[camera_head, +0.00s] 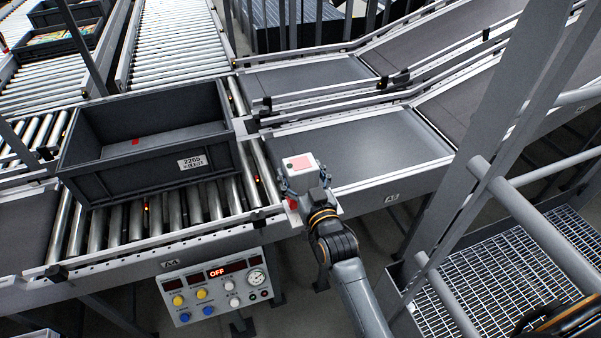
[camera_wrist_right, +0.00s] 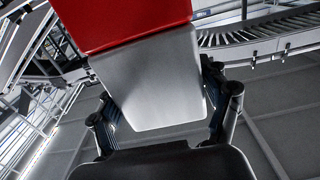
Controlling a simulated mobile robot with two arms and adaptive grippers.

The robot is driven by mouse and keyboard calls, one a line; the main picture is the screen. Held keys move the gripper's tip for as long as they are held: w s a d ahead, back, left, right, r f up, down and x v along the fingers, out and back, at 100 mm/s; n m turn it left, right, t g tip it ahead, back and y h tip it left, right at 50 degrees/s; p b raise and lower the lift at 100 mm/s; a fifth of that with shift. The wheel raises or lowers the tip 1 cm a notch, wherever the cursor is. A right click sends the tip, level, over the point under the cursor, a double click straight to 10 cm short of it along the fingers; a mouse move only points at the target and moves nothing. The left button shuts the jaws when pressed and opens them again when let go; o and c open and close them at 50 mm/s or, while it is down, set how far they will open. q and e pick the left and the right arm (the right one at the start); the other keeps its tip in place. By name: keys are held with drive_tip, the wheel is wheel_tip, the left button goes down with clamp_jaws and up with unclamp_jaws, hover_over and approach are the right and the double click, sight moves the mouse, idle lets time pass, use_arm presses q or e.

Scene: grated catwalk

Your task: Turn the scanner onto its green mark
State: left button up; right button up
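The scanner (camera_head: 301,167) is a small light-grey box with a pinkish-red patch on top, at the near corner of the conveyor. In the right wrist view its grey body (camera_wrist_right: 150,85) fills the middle, with a bright red part (camera_wrist_right: 120,18) above. My right gripper (camera_head: 304,182) has a finger on each side of the scanner. In the right wrist view both fingers (camera_wrist_right: 165,105) appear to press against its sides. A red piece (camera_head: 292,204) shows beside the gripper. I cannot make out a green mark. My left gripper is not in view.
A dark grey crate (camera_head: 85,177) labelled 2265 stands on the rollers to the left. A control panel (camera_head: 216,286) reading OFF hangs below the conveyor edge. Grey belts (camera_head: 375,147) run to the right. A railing (camera_head: 535,225) and grating (camera_head: 490,275) fill the lower right.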

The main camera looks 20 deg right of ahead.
drive_tip(key=shift+o, duration=0.7)
drive_tip(key=shift+f, duration=0.1)
drive_tip(key=shift+s, duration=0.1)
drive_tip(key=shift+s+f, duration=0.1)
drive_tip(key=shift+s, duration=0.25)
drive_tip(key=s, duration=1.1)
drive_tip(key=shift+d, duration=0.2)
